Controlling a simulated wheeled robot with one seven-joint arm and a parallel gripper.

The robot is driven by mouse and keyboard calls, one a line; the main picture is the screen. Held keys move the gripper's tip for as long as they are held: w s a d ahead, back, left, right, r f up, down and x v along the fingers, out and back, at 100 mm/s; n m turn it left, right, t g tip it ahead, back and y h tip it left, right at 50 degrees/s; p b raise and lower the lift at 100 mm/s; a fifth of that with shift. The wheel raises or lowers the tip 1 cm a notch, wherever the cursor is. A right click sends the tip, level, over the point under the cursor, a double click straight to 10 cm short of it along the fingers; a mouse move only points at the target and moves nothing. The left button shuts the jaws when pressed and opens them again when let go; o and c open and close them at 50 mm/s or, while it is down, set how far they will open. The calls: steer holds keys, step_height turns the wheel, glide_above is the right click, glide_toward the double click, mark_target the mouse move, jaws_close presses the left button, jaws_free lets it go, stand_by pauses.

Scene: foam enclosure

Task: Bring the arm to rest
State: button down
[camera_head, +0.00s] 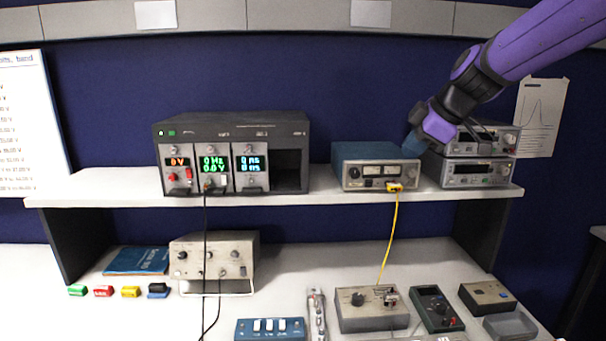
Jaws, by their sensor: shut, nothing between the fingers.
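My purple and black arm reaches in from the upper right of the head view. My gripper (413,146) is at its lower end, pointing down and left. It is shut and holds nothing. It is in front of the right end of the shelf, by the right top edge of the blue-cased instrument (376,153). Whether it touches that instrument I cannot tell. The arm partly hides the stacked grey instruments (480,172) behind it.
A black instrument rack (231,123) stands on the white shelf (108,184). A yellow cable (389,240) hangs from the blue-cased instrument to a grey box (371,318) on the bench. A beige instrument (214,257), meter (436,308) and switch box (270,330) crowd the bench. The space above the shelf's middle is clear.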

steer(key=s+d+f+m+h, duration=0.2)
steer(key=s+m, duration=0.5)
steer(key=s, duration=0.7)
steer(key=s+d+f+m+h, duration=0.2)
steer(key=s+m, duration=0.5)
steer(key=s, duration=0.8)
steer(key=shift+d+f+m+g, duration=0.15)
steer(key=shift+d+m+g, duration=0.15)
steer(key=shift+d+m, duration=0.15)
